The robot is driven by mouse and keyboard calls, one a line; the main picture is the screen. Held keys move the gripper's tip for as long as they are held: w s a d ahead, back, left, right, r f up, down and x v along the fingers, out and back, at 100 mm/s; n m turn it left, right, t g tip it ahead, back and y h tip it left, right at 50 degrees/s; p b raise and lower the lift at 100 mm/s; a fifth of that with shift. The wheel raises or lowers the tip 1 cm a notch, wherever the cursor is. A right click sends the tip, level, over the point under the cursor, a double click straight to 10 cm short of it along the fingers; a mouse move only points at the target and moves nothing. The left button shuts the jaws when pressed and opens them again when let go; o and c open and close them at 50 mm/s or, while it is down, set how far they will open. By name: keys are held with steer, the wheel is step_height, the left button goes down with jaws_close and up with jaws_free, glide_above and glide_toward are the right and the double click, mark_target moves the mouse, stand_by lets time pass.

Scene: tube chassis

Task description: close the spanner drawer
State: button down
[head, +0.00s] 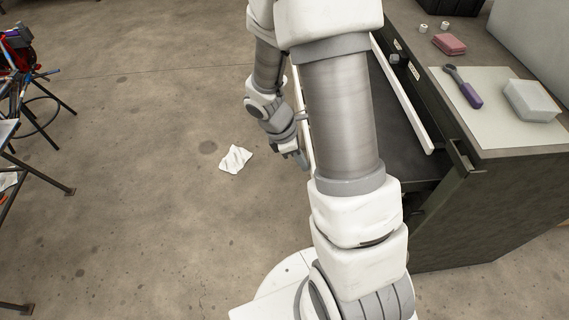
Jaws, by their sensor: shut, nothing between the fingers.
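The open drawer (398,130) sticks out to the left from the dark cabinet (500,205). It has a dark floor and pale side walls, and my arm hides much of its middle. Its pale outer edge shows as a thin strip left of my arm. My gripper (302,162) is shut and empty, pointing down at the outer left side of the drawer, close to that edge. I cannot tell whether it touches it. No spanner shows in the visible part of the drawer.
The worktop holds a pale mat (500,125) with a purple-handled tool (464,88) and a white block (531,101), plus a pink block (449,44). A white cloth (236,158) lies on open floor at left. A metal-legged stand (40,85) stands far left.

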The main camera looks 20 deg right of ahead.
mark_target(406, 162)
steer(key=s+d+p, duration=0.1)
steer(key=s+d, duration=0.2)
steer(key=d, duration=0.6)
steer(key=s+d+p, duration=0.2)
steer(key=d, duration=0.6)
steer(key=s+d+p, duration=0.2)
steer(key=s+d, duration=0.1)
steer(key=d, duration=0.6)
steer(key=shift+s+d, duration=0.35)
steer(key=shift+w+a, duration=0.25)
steer(key=shift+a, duration=0.15)
steer(key=a, duration=0.2)
steer(key=w+a+p, duration=0.1)
steer(key=shift+a+r, duration=0.25)
steer(key=shift+r, duration=0.1)
steer(key=p+v, duration=0.2)
steer(key=v, duration=0.7)
steer(key=shift+a+r, duration=0.1)
steer(key=shift+r, duration=0.05)
